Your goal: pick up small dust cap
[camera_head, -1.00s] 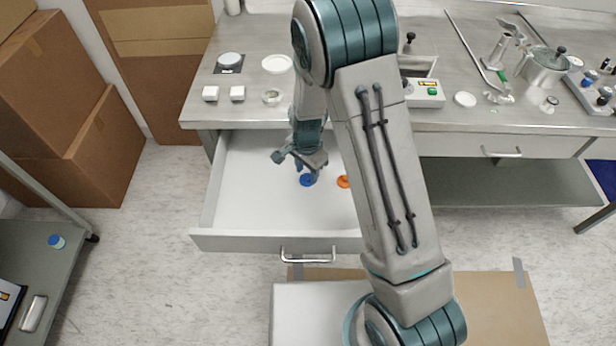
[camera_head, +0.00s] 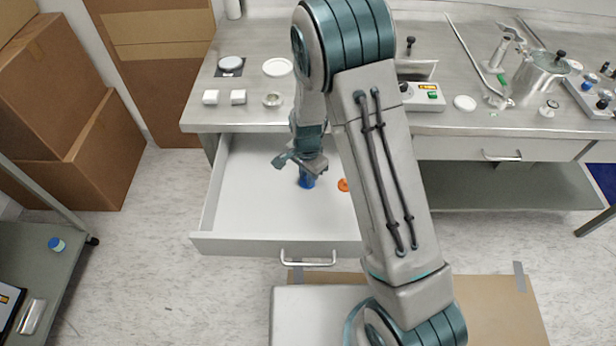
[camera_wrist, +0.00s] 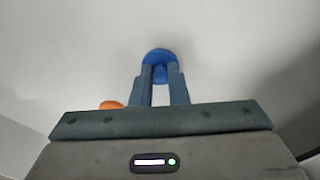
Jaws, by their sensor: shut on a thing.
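A small blue cap (camera_wrist: 159,57) is between the fingertips of my gripper (camera_wrist: 160,72) in the wrist view. The fingers are shut on it. In the head view the blue cap (camera_head: 306,183) shows just below my gripper (camera_head: 308,174), inside the open drawer (camera_head: 250,190). I cannot tell how far the cap is above the drawer floor. An orange cap (camera_head: 343,185) lies on the drawer floor to the right, and part of it shows in the wrist view (camera_wrist: 111,105). My arm hides the right part of the drawer.
The drawer walls surround my gripper, and the bench top (camera_head: 330,120) is behind it. A grey cart (camera_head: 60,270) holds a blue-topped jar (camera_head: 56,244) at left.

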